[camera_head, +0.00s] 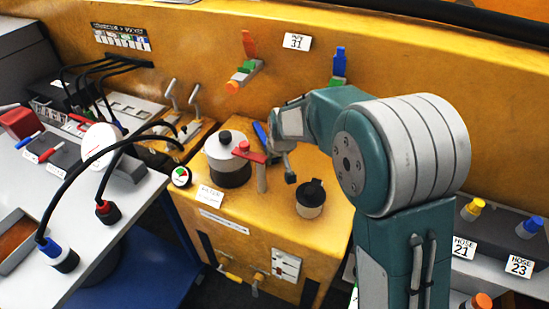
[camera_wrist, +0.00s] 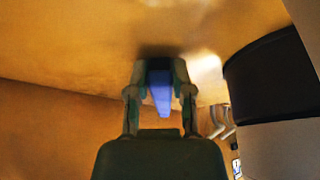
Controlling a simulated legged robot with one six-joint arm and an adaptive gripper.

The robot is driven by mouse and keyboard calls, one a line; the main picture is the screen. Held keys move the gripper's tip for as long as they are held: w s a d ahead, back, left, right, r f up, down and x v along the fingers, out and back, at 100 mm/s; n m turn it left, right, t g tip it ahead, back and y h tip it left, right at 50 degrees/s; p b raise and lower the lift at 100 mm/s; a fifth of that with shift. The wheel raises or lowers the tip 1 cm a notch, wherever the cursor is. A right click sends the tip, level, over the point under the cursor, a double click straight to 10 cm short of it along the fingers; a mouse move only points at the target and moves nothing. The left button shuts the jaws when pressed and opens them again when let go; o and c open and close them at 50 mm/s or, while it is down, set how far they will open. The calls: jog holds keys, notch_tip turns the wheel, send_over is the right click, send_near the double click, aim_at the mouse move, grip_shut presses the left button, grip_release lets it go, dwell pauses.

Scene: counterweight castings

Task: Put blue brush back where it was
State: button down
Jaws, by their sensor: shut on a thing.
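The blue brush (camera_wrist: 160,92) is between the two fingers of my gripper (camera_wrist: 160,78) in the wrist view, and the fingers are shut on it. Only a narrow blue part shows; the rest is hidden by the fingers. In the head view a slim blue piece (camera_head: 260,134) shows beside my gripper, above the yellow block top (camera_head: 285,165) and close to the yellow back wall. My arm hides part of this area. I cannot tell whether the brush touches the surface.
A black-and-white cylinder (camera_head: 229,162) and a red T-handled post (camera_head: 261,172) stand left of my gripper. A dark-lidded jar (camera_head: 311,200) stands in front on the right. Switches (camera_head: 193,100) and black cables (camera_head: 110,160) lie left.

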jog(key=c, duration=0.5)
grip_release()
jog(key=v, duration=1.2)
jog(key=s+d+r+m, duration=0.2)
jog(key=s+d+r, duration=0.4)
jog(key=s+d, duration=0.5)
jog(key=s+d+m+h, duration=0.1)
jog(key=s+d, duration=0.2)
jog(key=s, duration=0.4)
jog(key=s+d+m+t+h, duration=0.1)
jog(key=s+d, duration=0.3)
jog(key=s, duration=0.4)
jog(key=shift+d+f+m+t, duration=0.3)
jog(key=shift+f+m, duration=0.2)
jog(key=shift+m, duration=0.1)
jog(key=shift+w, duration=0.1)
